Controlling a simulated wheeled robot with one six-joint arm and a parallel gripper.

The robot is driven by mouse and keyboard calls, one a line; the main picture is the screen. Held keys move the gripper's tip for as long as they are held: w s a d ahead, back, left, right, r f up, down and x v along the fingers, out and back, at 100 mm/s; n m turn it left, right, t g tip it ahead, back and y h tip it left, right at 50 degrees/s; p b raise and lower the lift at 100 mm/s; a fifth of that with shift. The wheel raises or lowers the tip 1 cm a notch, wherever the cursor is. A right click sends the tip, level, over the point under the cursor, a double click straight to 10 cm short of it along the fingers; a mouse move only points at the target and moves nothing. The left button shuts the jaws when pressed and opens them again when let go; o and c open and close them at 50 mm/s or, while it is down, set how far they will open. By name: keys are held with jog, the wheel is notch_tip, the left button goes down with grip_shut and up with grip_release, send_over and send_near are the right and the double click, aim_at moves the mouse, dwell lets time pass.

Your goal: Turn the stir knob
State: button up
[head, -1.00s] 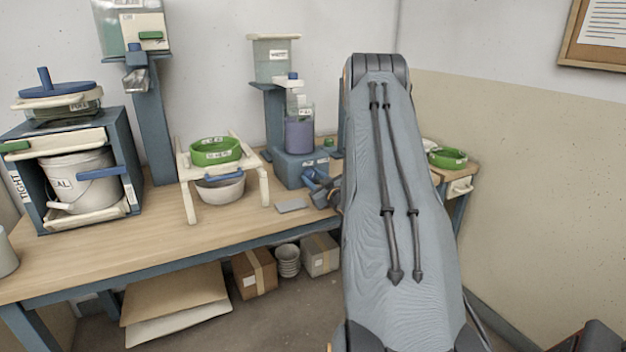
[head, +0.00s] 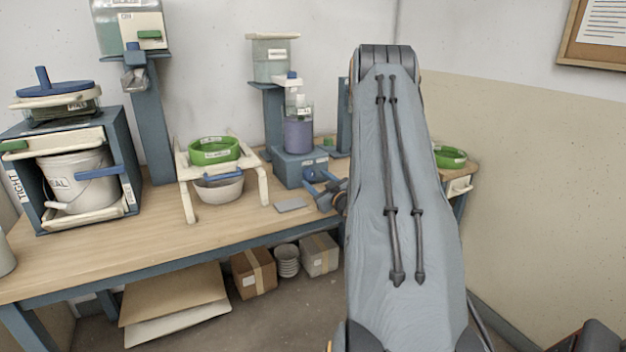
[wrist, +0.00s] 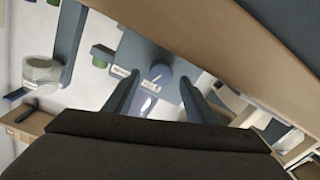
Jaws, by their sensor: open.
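The stir knob (wrist: 159,76) is a round blue knob with a white pointer mark, on the blue base of the mixing station (head: 288,174). In the wrist view it lies between the tips of my gripper (wrist: 160,82), one finger to each side. My gripper is open; whether the fingers reach around the knob or stop short of it I cannot tell. In the head view my gripper (head: 311,182) is in front of the station's base, partly behind my arm. A jar of purple-grey liquid (head: 298,136) stands on the base.
A grey plate (head: 291,205) lies on the bench (head: 140,233) just left of my gripper. A white stand (head: 188,176) with a green ring (head: 214,151) is further left, a bowl (head: 220,188) under it. A blue cabinet (head: 130,150) holds a white bucket (head: 75,180).

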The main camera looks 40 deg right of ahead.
jog(key=shift+v, duration=2.25)
